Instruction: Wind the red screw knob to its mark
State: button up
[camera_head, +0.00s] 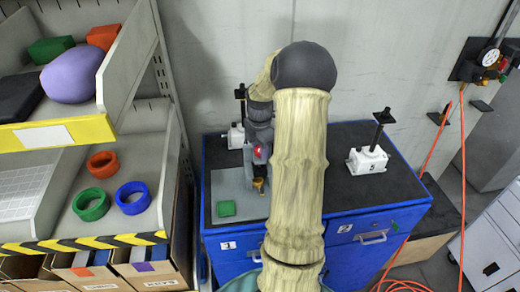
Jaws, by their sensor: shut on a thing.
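The red screw knob (260,152) shows as a small red patch at the end of my arm, over the left part of the dark bench top. My gripper (260,168) is shut around it; my arm and the grey gripper body hide most of the knob and the fingers. A small brass-coloured part (259,186) shows just below the gripper. The knob's mark cannot be made out. A white jack base (236,136) with a black post stands behind my gripper, partly hidden.
A shelf rack (145,80) stands close on the left. An orange hose (462,170) hangs at right.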

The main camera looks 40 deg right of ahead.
jog(key=o, duration=1)
jog(key=shift+s+a+f, duration=0.1)
jog(key=shift+a+f, duration=0.05)
jog(key=shift+f, duration=0.05)
jog(key=shift+c, duration=0.2)
jog(key=shift+r, duration=0.1)
jog(key=shift+r, duration=0.4)
notch_tip(320, 180, up, 17)
jog(key=b, duration=0.3)
jog(key=shift+f+b, duration=0.2)
jog(key=shift+b, duration=0.15)
jog(key=shift+f, duration=0.1)
